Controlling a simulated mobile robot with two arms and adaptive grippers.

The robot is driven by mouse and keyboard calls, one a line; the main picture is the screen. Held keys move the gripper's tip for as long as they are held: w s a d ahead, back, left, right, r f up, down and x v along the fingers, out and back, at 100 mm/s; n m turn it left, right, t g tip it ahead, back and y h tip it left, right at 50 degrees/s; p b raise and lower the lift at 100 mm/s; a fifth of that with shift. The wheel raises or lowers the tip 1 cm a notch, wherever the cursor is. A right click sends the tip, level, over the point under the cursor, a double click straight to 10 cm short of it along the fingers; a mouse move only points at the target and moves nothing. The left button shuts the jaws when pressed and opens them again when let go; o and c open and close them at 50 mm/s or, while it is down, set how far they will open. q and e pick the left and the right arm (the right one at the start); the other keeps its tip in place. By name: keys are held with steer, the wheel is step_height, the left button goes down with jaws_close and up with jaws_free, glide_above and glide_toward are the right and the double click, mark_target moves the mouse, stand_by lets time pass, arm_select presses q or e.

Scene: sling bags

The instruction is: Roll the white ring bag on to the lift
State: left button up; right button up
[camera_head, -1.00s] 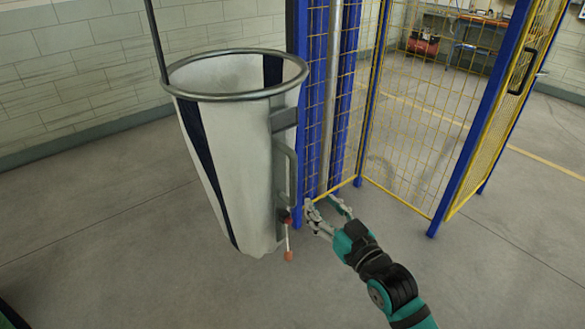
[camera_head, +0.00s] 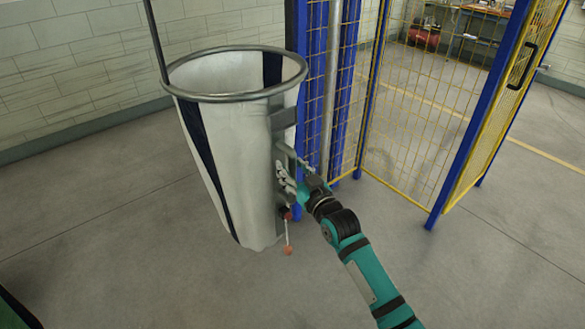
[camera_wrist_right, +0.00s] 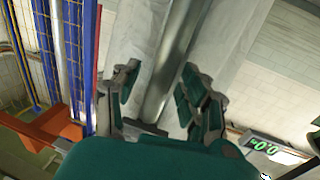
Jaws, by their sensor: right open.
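The white ring bag (camera_head: 235,150) hangs open-topped and upright from a grey metal ring (camera_head: 235,97), with dark blue stripes down its side. A grey bar handle (camera_head: 284,152) is on the bag's right side. My right gripper (camera_head: 291,172) is at this handle, fingers toward the bag. In the right wrist view the open fingers (camera_wrist_right: 160,92) stand on either side of a grey tube (camera_wrist_right: 177,55), with white cloth behind it. Contact cannot be told. My left gripper is out of view. I cannot tell which part is the lift.
A blue-post cage with yellow mesh (camera_head: 415,115) stands close to the right of the bag. A green digital display (camera_wrist_right: 265,145) shows in the wrist view.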

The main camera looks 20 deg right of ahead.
jaws_close()
steer(key=shift+w+a+f, duration=0.1)
steer(key=shift+w+f, duration=0.05)
steer(key=shift+f, duration=0.05)
stand_by(0.5)
